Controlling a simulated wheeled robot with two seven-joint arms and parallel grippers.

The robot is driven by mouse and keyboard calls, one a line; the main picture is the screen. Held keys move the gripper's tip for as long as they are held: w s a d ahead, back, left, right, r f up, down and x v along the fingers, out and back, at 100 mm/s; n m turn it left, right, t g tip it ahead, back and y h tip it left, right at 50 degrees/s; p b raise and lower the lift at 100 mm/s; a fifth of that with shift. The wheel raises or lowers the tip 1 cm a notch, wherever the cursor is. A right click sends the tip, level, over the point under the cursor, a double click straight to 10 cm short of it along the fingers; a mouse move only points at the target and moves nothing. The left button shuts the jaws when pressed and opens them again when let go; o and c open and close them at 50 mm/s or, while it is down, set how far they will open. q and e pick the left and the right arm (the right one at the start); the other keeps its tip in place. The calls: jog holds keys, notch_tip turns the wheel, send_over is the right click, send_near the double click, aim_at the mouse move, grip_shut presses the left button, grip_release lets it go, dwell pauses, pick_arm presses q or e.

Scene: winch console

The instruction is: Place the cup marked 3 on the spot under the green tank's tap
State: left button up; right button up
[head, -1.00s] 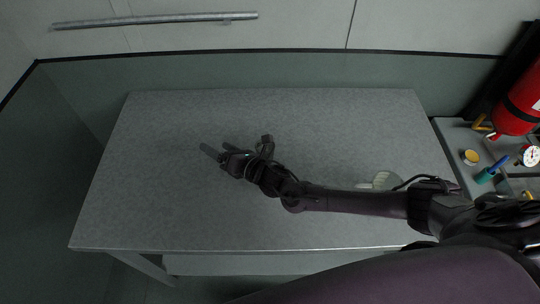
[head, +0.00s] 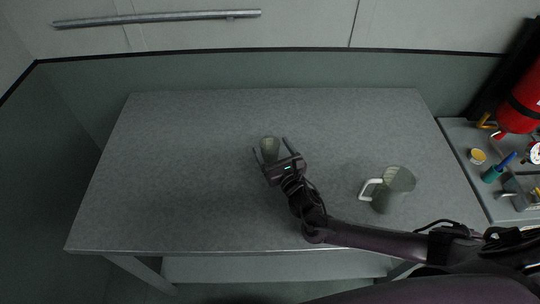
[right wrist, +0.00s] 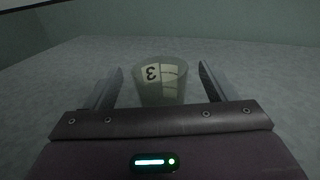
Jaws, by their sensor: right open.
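The cup marked 3 (head: 269,147) stands upright on the grey table (head: 170,190), a little left of the table's middle. In the right wrist view the cup (right wrist: 162,82) shows its label with the 3 towards me. My right gripper (head: 271,151) is open, with one finger on either side of the cup. In the right wrist view the cup sits between and slightly beyond the fingers (right wrist: 162,85); I cannot tell if they touch it. The green tank and its tap are not in view. My left gripper is not in view.
A greenish jug (head: 391,188) with a pale handle stands on the table to the right of my gripper. A side bench at the right holds a yellow-topped pot (head: 478,156), a teal holder (head: 491,175) and a red tank (head: 520,106). The table's left part is clear.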

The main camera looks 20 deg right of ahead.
aim_at(267, 139)
jog(key=w+b, duration=0.2)
jog(key=w, duration=0.1)
jog(key=shift+w+a+f, duration=0.2)
jog(key=shift+w+f, duration=0.1)
jog(key=shift+f, duration=0.1)
jog(key=shift+w+r, duration=0.15)
jog(key=shift+w, duration=0.15)
jog(key=shift+c, duration=0.3)
jog(key=c, duration=1.1)
